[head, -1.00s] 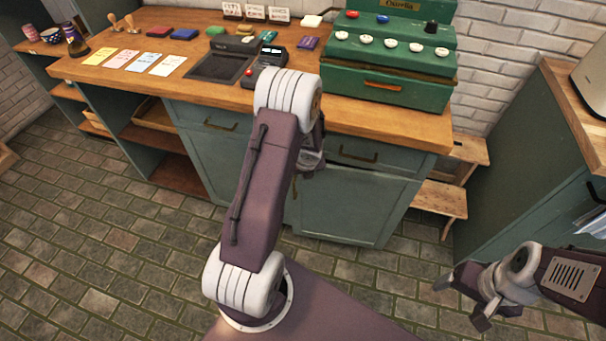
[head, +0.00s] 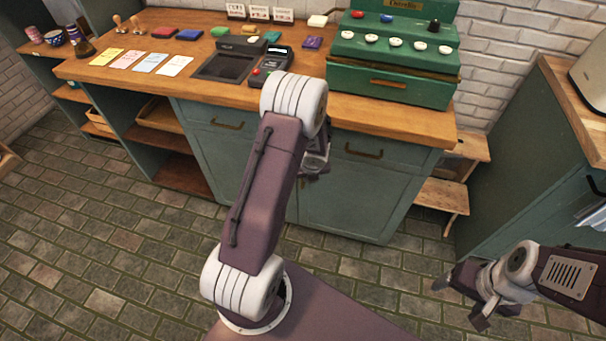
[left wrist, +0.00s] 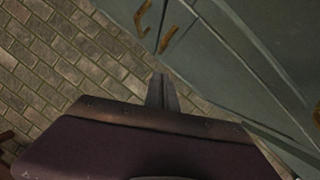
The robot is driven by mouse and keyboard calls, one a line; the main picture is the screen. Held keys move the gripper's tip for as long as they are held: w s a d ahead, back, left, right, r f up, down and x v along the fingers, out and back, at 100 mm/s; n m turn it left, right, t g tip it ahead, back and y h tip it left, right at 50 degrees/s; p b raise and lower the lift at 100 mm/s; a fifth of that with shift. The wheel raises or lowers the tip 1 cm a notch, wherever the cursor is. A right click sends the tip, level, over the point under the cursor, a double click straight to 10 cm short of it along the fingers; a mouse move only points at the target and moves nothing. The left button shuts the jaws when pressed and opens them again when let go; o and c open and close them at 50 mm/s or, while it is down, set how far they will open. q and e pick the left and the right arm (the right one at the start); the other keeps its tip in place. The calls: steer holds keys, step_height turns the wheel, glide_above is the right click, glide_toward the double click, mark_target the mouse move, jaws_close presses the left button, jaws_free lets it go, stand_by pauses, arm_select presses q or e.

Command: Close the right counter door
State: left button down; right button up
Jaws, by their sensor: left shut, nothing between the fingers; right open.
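The right counter door (head: 350,208) is a teal panel below a drawer at the right of the counter. It looks flush, or nearly so, with the cabinet front. In the left wrist view, two brass door handles (left wrist: 155,27) sit close together. My left gripper (left wrist: 161,92) is shut and empty, in front of the teal cabinet face; I cannot tell if it touches the door. In the head view my left arm hides most of that gripper and part of the doors. My right gripper (head: 459,302) is open and empty, over the floor at the lower right.
The wooden countertop (head: 390,118) holds a green chest (head: 393,72), a card terminal (head: 270,68) and cards. A wooden step stool (head: 445,193) stands right of the counter. Another teal cabinet (head: 530,170) is at the far right. Tiled floor (head: 120,240) in front is clear.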

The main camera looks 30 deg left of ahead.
arm_select(q)
steer(key=s+d+r+n+t+p, duration=0.1)
steer(key=d+r+p, duration=0.3)
steer(key=r, duration=0.7)
steer(key=s+d+r+n+p, duration=0.1)
steer(key=s+r+p, duration=0.1)
steer(key=r+p, duration=0.65)
steer(key=s+d+r+n+g+h, duration=0.1)
steer(key=s+d+r+n, duration=0.1)
steer(key=s+d+n, duration=0.2)
steer(key=s+d+r+n+g+h, duration=0.2)
steer(key=s+d+n, duration=0.2)
steer(key=s+n, duration=0.7)
steer(key=n+b, duration=0.1)
steer(key=n, duration=0.9)
steer(key=shift+d+r+n, duration=0.25)
steer(key=shift+r+n, duration=0.05)
steer(key=shift+r, duration=0.1)
arm_select(e)
step_height(320, 180, up, 12)
